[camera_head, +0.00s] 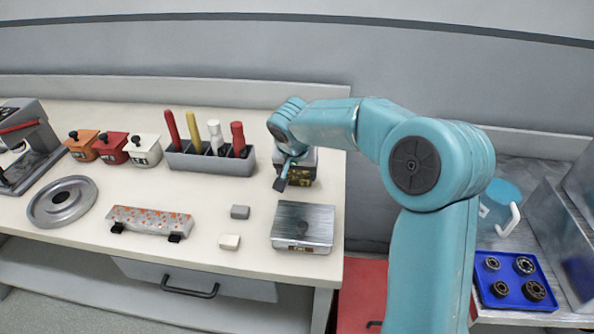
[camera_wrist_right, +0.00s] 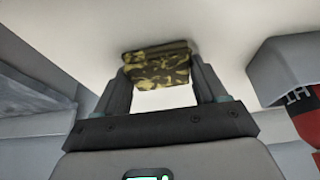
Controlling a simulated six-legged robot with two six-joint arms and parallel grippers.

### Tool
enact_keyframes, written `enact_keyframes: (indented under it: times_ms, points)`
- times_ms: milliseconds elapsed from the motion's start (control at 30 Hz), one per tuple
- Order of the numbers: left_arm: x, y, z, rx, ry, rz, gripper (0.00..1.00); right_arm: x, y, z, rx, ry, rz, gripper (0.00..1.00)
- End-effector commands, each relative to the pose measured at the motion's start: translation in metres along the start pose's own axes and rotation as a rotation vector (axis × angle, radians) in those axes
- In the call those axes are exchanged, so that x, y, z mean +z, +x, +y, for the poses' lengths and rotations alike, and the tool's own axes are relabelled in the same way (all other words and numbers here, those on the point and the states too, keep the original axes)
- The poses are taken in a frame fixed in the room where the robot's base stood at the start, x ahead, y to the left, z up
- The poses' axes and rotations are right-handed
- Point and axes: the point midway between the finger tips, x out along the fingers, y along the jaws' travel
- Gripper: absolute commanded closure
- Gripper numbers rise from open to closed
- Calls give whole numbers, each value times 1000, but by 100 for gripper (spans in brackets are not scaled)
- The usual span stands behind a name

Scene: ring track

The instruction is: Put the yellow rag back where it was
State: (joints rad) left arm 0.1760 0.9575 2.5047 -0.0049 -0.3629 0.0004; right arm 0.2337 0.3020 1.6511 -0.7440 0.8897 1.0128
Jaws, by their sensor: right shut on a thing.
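The yellow rag (camera_wrist_right: 157,66) is a folded block with a mottled yellow and black pattern. In the right wrist view it sits between the two fingertips of my right gripper (camera_wrist_right: 158,82), which is shut on it. In the head view the rag (camera_head: 300,175) shows beside and partly behind my right gripper (camera_head: 282,180), over the right back part of the pale bench (camera_head: 240,195). I cannot tell whether the rag touches the bench. My left gripper is in neither view.
A grey holder (camera_head: 210,163) with red, yellow and white handles stands left of the rag. A blue tray (camera_head: 515,281) is on the right-hand surface.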

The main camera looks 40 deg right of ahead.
Motion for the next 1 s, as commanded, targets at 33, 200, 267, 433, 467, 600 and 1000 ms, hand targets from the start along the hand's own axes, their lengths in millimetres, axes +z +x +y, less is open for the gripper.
enact_keyframes:
  times_ms: [33, 200, 267, 433, 467, 600, 1000]
  points:
    - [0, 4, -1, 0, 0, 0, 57, 1, 3, 0, 0, 0, 0, 57]
    - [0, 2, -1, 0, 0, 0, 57, 0, 1, 0, 0, 0, 0, 3]
    - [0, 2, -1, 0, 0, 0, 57, 0, 1, 0, 0, 0, 0, 3]
    - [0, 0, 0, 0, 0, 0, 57, 0, -1, 0, 0, 0, 0, 3]
    - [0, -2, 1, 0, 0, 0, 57, -1, -2, 0, 0, 0, 0, 3]
    - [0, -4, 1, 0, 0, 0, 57, -2, -21, -1, -3, 0, 3, 3]
    - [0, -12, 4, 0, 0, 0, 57, -1, -107, -1, -2, 0, 3, 3]
